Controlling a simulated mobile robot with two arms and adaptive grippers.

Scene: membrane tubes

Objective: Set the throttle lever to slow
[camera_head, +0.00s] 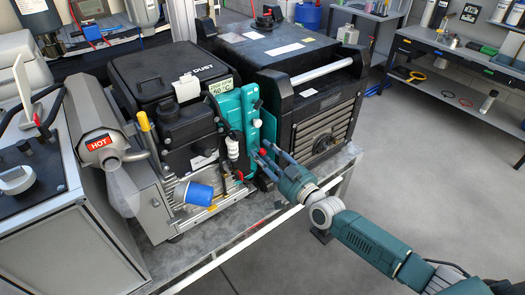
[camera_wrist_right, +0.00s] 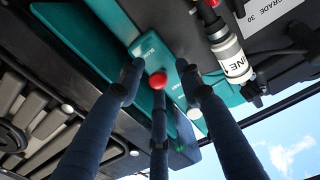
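A red ball knob (camera_wrist_right: 158,80), which looks like the end of the throttle lever, stands in front of a teal panel (camera_wrist_right: 100,40) in the right wrist view. The lever's stem is hidden. In the head view the red knob (camera_head: 264,152) is small and partly covered by my fingers at the lower end of the upright teal panel (camera_head: 229,108). My right gripper (camera_wrist_right: 163,88) has its fingers spread around the knob, with a gap on the left and right sides. Whether the middle finger touches it I cannot tell. My left gripper is out of view.
White knobs (camera_head: 257,123) sit on the teal panel above the red one. A white-labelled bottle (camera_wrist_right: 234,62) is close to my right fingers. A blue filter (camera_head: 195,194) and a muffler marked HOT (camera_head: 98,142) are on the left. The bench front edge is below.

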